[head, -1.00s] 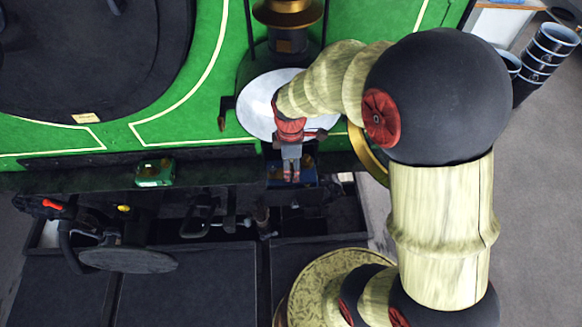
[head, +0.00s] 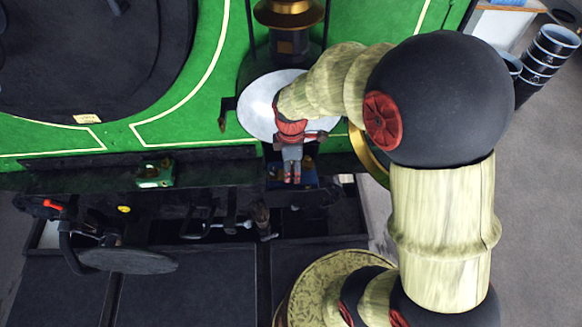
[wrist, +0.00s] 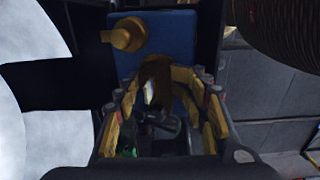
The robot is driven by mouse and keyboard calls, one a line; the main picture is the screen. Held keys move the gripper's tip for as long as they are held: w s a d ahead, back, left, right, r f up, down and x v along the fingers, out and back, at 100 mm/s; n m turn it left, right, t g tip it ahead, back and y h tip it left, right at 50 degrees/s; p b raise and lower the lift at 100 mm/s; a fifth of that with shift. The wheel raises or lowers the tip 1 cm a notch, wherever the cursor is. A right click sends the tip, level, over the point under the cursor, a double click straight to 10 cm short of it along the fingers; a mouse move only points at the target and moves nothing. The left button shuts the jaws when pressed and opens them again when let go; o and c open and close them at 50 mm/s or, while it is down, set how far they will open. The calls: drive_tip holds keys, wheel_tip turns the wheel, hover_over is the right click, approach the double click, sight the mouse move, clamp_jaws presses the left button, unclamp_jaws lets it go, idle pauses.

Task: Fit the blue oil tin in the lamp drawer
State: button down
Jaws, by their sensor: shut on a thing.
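The blue oil tin (head: 308,182) is mostly hidden behind my gripper (head: 292,180) in the head view, at the right end of the dark ledge below the green tram side. In the wrist view, the tin (wrist: 172,38) has a blue face, a brass cap on its left and a brownish brass part in the middle. My gripper (wrist: 165,112) has its yellow-padded fingers on either side of this brass part, closed on the tin. I cannot tell whether the tin rests on the ledge. A dark open space below the ledge may be the lamp drawer; its identity is unclear.
A small green tin (head: 154,173) stands on the ledge to the left. Below are levers, a red-handled part (head: 52,205) and a round dark disc (head: 128,260). A pale round plate (head: 262,105) lies behind my gripper. Dark buckets (head: 548,55) stand at the far right.

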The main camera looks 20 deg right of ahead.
drive_tip(key=shift+f+b, duration=0.4)
drive_tip(key=shift+f, duration=0.1)
idle(0.3)
drive_tip(key=shift+s+d+f, duration=0.25)
drive_tip(key=shift+s+d, duration=0.1)
drive_tip(key=shift+s, duration=0.1)
idle(1.2)
drive_tip(key=c, duration=1.8)
unclamp_jaws()
drive_tip(key=o, duration=0.5)
drive_tip(key=shift+w+r, duration=0.15)
wheel_tip(320, 180, up, 12)
